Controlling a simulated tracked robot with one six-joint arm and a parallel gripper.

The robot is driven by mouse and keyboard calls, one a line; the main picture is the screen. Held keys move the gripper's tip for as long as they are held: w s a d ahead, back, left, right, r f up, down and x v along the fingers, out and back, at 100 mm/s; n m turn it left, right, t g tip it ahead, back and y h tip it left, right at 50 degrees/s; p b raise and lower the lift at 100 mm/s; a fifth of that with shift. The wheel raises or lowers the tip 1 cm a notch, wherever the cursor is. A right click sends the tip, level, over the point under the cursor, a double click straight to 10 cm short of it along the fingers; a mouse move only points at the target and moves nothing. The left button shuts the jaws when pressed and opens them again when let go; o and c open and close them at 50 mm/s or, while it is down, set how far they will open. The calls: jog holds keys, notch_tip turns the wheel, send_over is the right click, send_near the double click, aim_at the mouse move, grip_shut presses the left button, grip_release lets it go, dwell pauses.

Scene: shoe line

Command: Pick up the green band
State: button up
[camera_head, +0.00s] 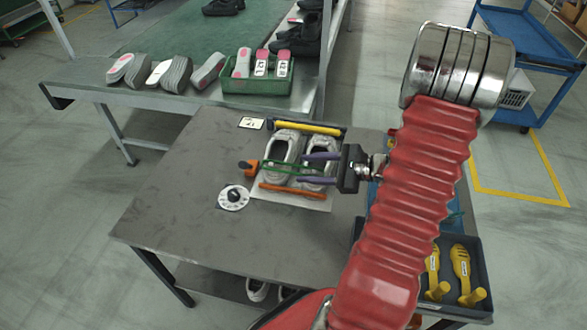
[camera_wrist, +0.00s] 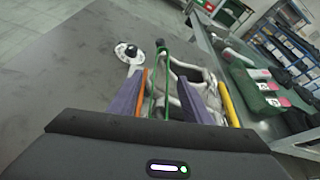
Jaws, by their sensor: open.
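The green band (camera_head: 283,163) is a thin loop stretched across a pair of pale grey shoes (camera_head: 279,150) on the table. In the wrist view the green band (camera_wrist: 168,80) runs lengthwise between my two purple fingers. My gripper (camera_head: 317,168) comes in from the right over the shoes, with its fingers apart and pointing left. In the wrist view my gripper (camera_wrist: 163,100) is open, with nothing visibly pinched. I cannot tell whether a finger touches the band. The dark gripper body hides the near part of the wrist view.
An orange bar (camera_head: 292,190) and a yellow bar (camera_head: 307,128) flank the shoes. An orange piece (camera_head: 248,167) and a white disc with a black knob (camera_head: 234,204) lie left. A green crate (camera_head: 257,88) stands behind. The table's left part (camera_head: 175,205) is clear.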

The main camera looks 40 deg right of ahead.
jog(key=shift+x, duration=2.6)
jog(key=shift+d, duration=0.1)
jog(key=shift+c, duration=0.4)
jog(key=c, duration=1.1)
